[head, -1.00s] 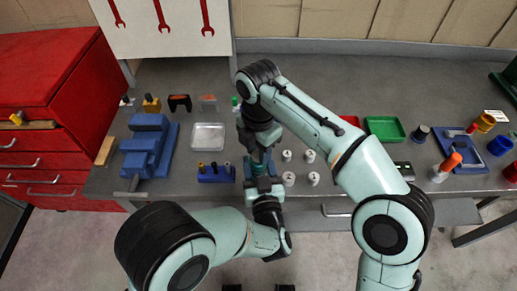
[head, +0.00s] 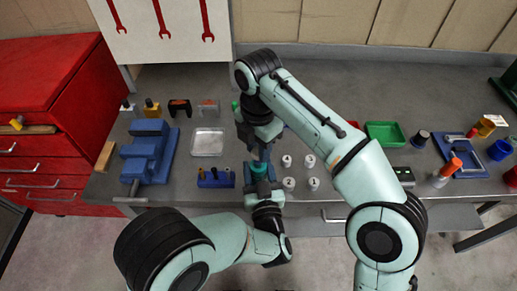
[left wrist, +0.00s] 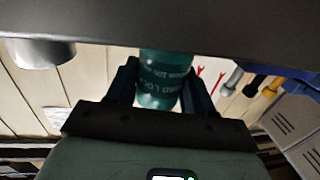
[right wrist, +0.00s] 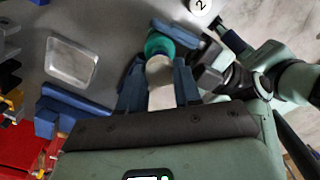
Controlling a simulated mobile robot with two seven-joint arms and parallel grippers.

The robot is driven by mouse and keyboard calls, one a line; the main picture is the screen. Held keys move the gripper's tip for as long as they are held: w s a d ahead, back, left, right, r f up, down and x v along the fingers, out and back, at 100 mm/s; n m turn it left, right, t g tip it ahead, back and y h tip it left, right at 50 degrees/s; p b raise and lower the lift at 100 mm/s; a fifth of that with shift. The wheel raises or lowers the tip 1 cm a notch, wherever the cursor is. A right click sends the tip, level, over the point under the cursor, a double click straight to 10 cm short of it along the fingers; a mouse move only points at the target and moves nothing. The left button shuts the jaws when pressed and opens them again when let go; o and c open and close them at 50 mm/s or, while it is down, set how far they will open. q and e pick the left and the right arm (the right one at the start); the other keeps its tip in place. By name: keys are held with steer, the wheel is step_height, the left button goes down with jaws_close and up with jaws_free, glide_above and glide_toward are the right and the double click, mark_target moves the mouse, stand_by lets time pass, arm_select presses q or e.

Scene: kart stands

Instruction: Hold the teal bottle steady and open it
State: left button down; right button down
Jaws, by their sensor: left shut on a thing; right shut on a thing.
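The teal bottle (head: 259,169) is between my two grippers at the bench's front edge, mostly hidden in the head view. My left gripper (head: 262,184) is shut on its body from the front. The left wrist view shows the bottle (left wrist: 163,80) with white print between the fingers. My right gripper (head: 260,150) reaches in from above and behind. In the right wrist view its fingers are shut on a pale, whitish cap (right wrist: 160,72), with the teal body (right wrist: 160,45) just beyond. I cannot tell whether cap and bottle touch.
A blue block with pegs (head: 215,179) and a metal tray (head: 207,142) are left of the grippers. Several white cylinders (head: 289,183) stand close on the right. A blue stepped fixture (head: 150,152) and green tray (head: 385,134) are farther off.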

steer(key=shift+r, duration=1.3)
arm_select(q)
steer(key=shift+c, duration=1.7)
jaws_free()
